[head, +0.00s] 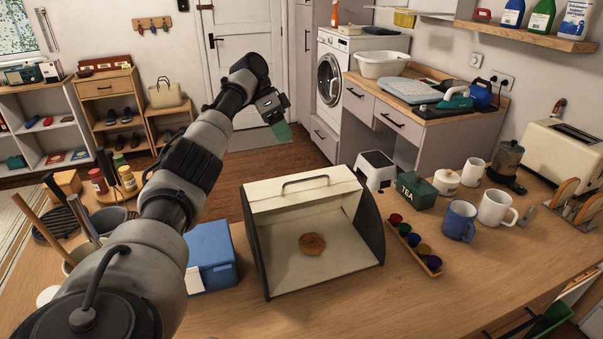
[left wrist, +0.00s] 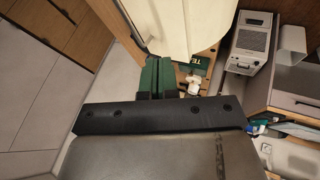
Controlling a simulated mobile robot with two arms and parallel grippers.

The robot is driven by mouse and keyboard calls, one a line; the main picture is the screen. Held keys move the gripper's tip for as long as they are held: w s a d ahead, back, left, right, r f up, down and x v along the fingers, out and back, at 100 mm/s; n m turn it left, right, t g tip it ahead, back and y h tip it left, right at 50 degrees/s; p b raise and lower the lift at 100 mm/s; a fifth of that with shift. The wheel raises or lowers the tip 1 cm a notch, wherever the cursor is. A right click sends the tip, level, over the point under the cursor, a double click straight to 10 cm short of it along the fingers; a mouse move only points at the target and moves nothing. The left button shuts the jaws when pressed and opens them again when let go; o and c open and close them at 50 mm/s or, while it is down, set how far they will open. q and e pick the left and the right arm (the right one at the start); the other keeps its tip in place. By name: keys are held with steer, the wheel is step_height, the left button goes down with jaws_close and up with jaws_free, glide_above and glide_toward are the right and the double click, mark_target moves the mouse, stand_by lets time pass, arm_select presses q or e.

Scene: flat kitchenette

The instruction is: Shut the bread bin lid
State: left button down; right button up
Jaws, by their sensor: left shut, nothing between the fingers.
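The bread bin (head: 371,228) stands on the wooden counter with dark side panels. Its cream lid (head: 325,196) is raised at the top, with a bar handle (head: 305,181) on it, and the front is open. A round bread roll (head: 312,244) lies inside. My left gripper (head: 281,131) is shut and empty, with green fingers, and shows beyond and above the bin in the head view. In the left wrist view the left fingers (left wrist: 164,72) are together just below a cream surface (left wrist: 190,22), probably the bin; I cannot tell whether they touch it. My right gripper is out of view.
A blue box (head: 211,256) stands left of the bin. A rack of coloured cups (head: 414,245), a green tea tin (head: 415,190) and mugs (head: 459,220) stand to its right. Jars (head: 127,178) are at the left. The counter in front is clear.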

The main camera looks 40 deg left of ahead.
mark_target(299, 193)
arm_select(q)
steer(key=p+x, duration=0.1)
steer(key=x, duration=0.6)
steer(key=shift+f, duration=0.1)
steer(key=shift+s+d+f+p, duration=0.1)
steer(key=shift+s+d+p, duration=0.4)
steer(key=shift+d, duration=0.35)
steer(key=shift+s+d+f, duration=0.1)
steer(key=shift+s+d, duration=0.1)
steer(key=shift+d, duration=0.2)
steer(key=shift+s+d+f, duration=0.15)
steer(key=shift+d, duration=0.25)
steer(key=shift+p, duration=0.3)
